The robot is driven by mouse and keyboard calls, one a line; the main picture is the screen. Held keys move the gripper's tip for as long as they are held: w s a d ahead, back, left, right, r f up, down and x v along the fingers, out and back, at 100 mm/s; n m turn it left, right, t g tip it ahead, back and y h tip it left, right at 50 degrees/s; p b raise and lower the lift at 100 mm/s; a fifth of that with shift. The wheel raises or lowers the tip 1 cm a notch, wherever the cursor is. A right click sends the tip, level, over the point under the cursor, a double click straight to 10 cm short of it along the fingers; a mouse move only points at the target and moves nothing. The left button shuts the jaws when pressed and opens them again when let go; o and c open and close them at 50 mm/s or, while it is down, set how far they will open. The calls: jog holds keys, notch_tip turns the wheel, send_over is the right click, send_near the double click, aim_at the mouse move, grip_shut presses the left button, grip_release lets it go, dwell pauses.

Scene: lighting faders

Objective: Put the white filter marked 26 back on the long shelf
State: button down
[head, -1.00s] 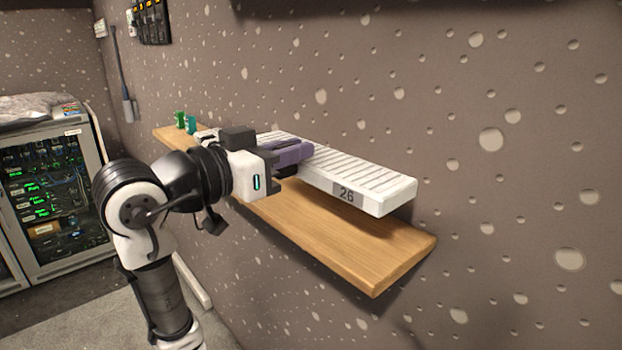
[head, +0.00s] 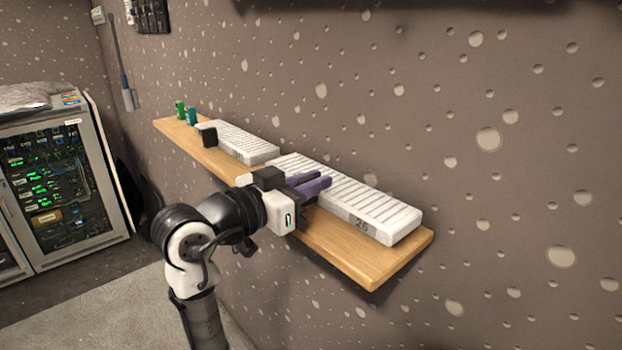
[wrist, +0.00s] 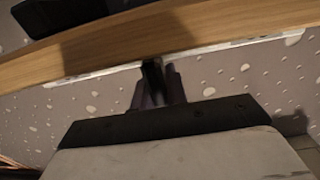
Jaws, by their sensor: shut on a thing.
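The white filter marked 26 (head: 375,205) is a long, flat, ribbed slab with a dark number on its front end. In the head view it lies along the right part of the long wooden shelf (head: 385,266), flat on it or just above; I cannot tell which. My gripper (head: 318,185), with purple fingers, is shut on the filter's near long edge. The fingertips partly cover that edge. In the wrist view the fingers (wrist: 155,88) point toward the shelf edge (wrist: 200,28), and the filter's number is not visible.
A second white ribbed filter (head: 235,140) lies farther left on the shelf, beside a black block (head: 207,134). Small green (head: 180,110) and teal (head: 191,117) items stand at the far left end. The speckled wall (head: 500,150) rises behind the shelf.

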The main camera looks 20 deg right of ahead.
jog(key=shift+f, duration=0.25)
jog(key=c, duration=1.4)
grip_release()
jog(key=shift+r, duration=0.1)
jog(key=shift+r, duration=0.15)
jog(key=shift+a, duration=0.2)
jog(key=b+v, duration=0.3)
jog(key=v, duration=0.8)
jog(key=shift+s+a, duration=0.15)
jog(key=shift+a, duration=0.15)
